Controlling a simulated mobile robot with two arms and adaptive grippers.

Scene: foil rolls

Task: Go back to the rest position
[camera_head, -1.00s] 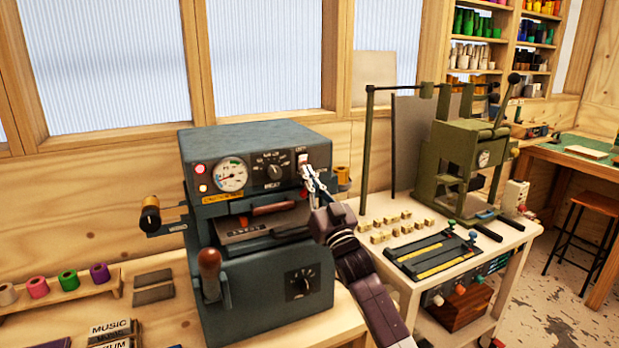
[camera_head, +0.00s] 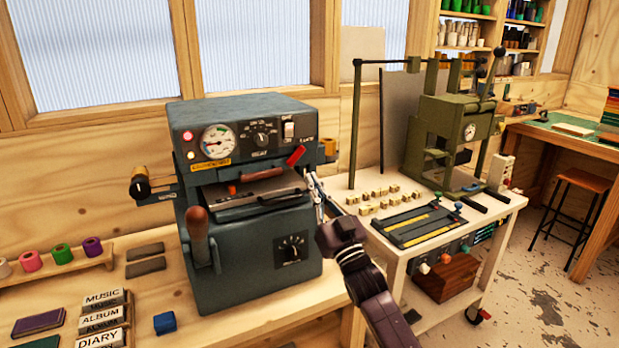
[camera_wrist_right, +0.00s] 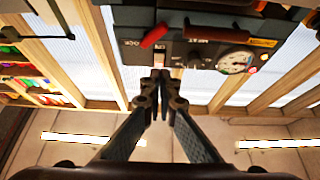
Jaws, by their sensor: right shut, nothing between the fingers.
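My right gripper (camera_head: 316,197) is at the right side of the dark grey-blue foil press (camera_head: 251,245) in the head view, apart from the switch on its front panel. Its arm comes up from the bottom right. In the right wrist view my right gripper (camera_wrist_right: 162,78) has its fingers together with nothing between them. The press also shows in that view (camera_wrist_right: 200,55), with its gauge (camera_wrist_right: 237,62) and a red lever (camera_wrist_right: 153,36). My left gripper is not in view.
A white table (camera_head: 480,222) with a green press (camera_head: 450,140) and small brass blocks stands to the right. Foil rolls (camera_head: 61,254) sit on a wooden rack at the left. Open floor shows at the far right.

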